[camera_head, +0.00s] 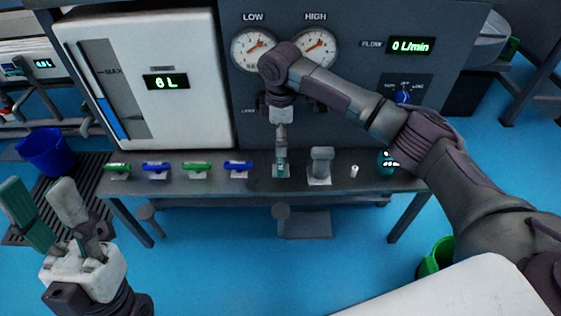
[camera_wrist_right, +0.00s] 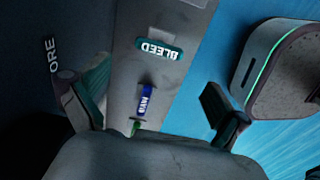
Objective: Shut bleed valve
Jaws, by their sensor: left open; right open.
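The bleed valve has a teal handle (camera_wrist_right: 160,48) marked BLEED, lying across the bench in the right wrist view. In the head view it is a narrow teal piece (camera_head: 281,170) on the bench, partly hidden by my right gripper. My right gripper (camera_head: 281,148) points down just above it. In its wrist view the fingers (camera_wrist_right: 155,82) are spread, with the handle ahead between their lines; I see no clear contact. My left gripper (camera_head: 38,190) is open and empty at the lower left, away from the bench.
Several green and blue valve handles (camera_head: 197,167) line the bench (camera_head: 250,183), including a blue one marked RAW (camera_wrist_right: 145,100). A grey block (camera_head: 321,165) stands right of the bleed valve. Behind are a gauge panel (camera_head: 350,135) and white tank (camera_head: 190,100). A blue bucket (camera_head: 47,150) is at left.

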